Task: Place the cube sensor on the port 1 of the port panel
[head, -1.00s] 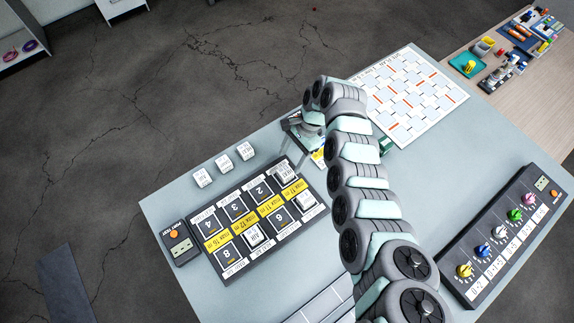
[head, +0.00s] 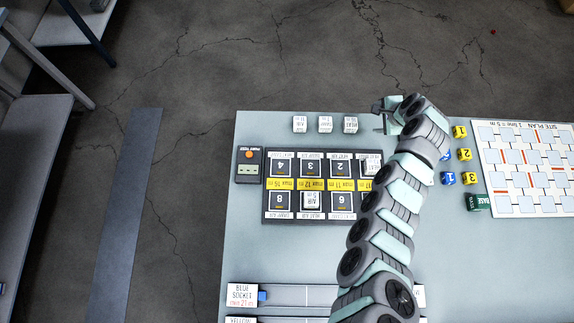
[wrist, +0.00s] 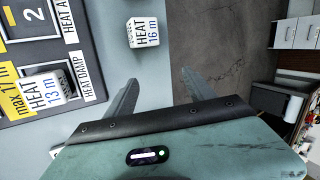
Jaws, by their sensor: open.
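The port panel (head: 267,217) lies on the table, with numbered ports in two rows. A white cube marked HEAT (head: 371,165) sits right of port 2; the wrist view reads HEAT 13 m (wrist: 42,90) on it. It covers that port's number. Three loose white cubes stand in a row beyond the panel: left (head: 300,124), middle (head: 325,124) and right (head: 350,125). The right one reads HEAT 16 m in the wrist view (wrist: 142,32). My gripper (head: 382,118) is open and empty, just right of that cube, also seen in the wrist view (wrist: 160,85).
Another cube (head: 312,201) sits in the lower row between ports 8 and 6. A tester (head: 248,167) stands left of the panel. Yellow and blue numbered cubes (head: 459,132) and a site plan (head: 530,205) lie right. My arm hides the panel's right end.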

